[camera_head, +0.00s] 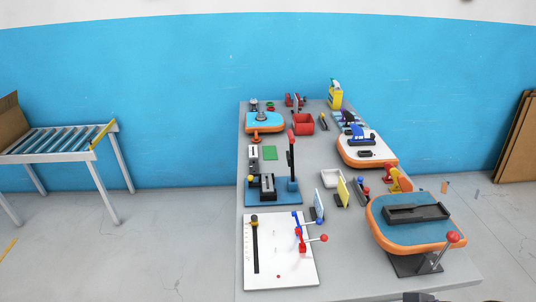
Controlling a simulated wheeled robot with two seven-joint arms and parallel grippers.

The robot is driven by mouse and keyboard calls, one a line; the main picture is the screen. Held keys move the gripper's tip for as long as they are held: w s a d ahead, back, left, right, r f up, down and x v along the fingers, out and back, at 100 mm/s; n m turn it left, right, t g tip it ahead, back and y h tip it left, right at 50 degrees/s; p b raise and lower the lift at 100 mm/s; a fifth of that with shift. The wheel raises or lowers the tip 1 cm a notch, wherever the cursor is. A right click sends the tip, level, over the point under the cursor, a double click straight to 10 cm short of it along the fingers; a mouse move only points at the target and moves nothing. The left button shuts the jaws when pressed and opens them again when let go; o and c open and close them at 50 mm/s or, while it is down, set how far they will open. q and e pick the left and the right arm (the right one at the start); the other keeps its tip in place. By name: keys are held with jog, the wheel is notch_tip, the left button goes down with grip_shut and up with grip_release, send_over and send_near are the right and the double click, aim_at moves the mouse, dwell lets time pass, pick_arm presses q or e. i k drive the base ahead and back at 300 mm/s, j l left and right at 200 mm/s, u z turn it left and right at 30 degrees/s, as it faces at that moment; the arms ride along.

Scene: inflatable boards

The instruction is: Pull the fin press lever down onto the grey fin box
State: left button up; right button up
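The fin press has a blue base (258,200) and stands at the left side of the table, behind the white board. Its black lever (291,158) stands upright at the right of the base, with a red knob (291,133) at the top. The grey fin box (268,186) sits on the base to the left of the lever. The lever is raised and apart from the box. Neither gripper can be made out. A small dark piece at the bottom edge may be part of my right arm.
A white board (270,275) with red and blue handled clamps lies in front of the press. An orange-rimmed blue board (385,235) with a red-knobbed lever (453,238) is at the right. A green pad (269,153) lies behind the press. The grey table (345,265) is bare between the front boards.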

aim_at(290, 156)
jog(key=i+l+u, duration=0.25)
jog(key=l, duration=0.7)
jog(key=l+u, duration=0.3)
jog(key=l, duration=0.6)
jog(key=i+j+z, duration=0.15)
jog(key=j+z, duration=0.7)
jog(key=j, duration=0.15)
